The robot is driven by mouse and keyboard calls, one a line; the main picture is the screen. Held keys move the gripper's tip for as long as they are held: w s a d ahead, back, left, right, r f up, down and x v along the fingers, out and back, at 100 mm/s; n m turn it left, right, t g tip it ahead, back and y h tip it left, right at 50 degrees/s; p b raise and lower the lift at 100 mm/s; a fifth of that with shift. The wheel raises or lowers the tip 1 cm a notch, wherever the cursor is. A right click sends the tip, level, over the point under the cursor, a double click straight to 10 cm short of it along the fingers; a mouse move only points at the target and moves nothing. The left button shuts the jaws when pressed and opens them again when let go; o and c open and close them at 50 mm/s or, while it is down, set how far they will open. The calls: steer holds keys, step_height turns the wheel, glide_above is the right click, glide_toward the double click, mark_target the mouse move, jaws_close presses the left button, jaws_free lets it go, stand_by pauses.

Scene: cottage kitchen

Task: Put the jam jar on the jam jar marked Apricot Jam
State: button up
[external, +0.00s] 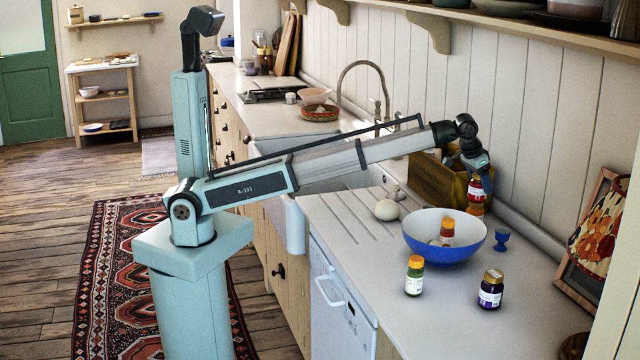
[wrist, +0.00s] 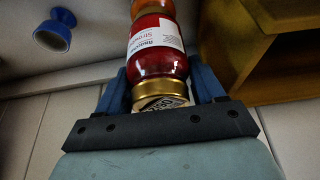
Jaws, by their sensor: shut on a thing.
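My gripper (external: 474,165) is shut on a red jam jar (external: 474,187) with a gold lid and white label, held upright by its top. In the wrist view the jar (wrist: 157,55) sits between my blue fingers, and only part of its label reads. An orange jar (external: 475,208) is directly below the held jar on the counter, behind the bowl; its orange glass also shows past the held jar's base in the wrist view (wrist: 152,8). I cannot tell whether the two jars touch. I cannot read the orange jar's label.
A blue-and-white bowl (external: 440,250) holding an orange-lidded jar (external: 446,230) stands in front. Nearby are a blue egg cup (external: 501,240), a wooden crate (external: 426,184), a green jar (external: 414,278), a dark jar (external: 490,292) and a framed picture (external: 590,245). The front counter is mostly clear.

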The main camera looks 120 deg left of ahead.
steer(key=shift+f, duration=0.1)
steer(key=o, duration=1.3)
steer(key=v, duration=1.2)
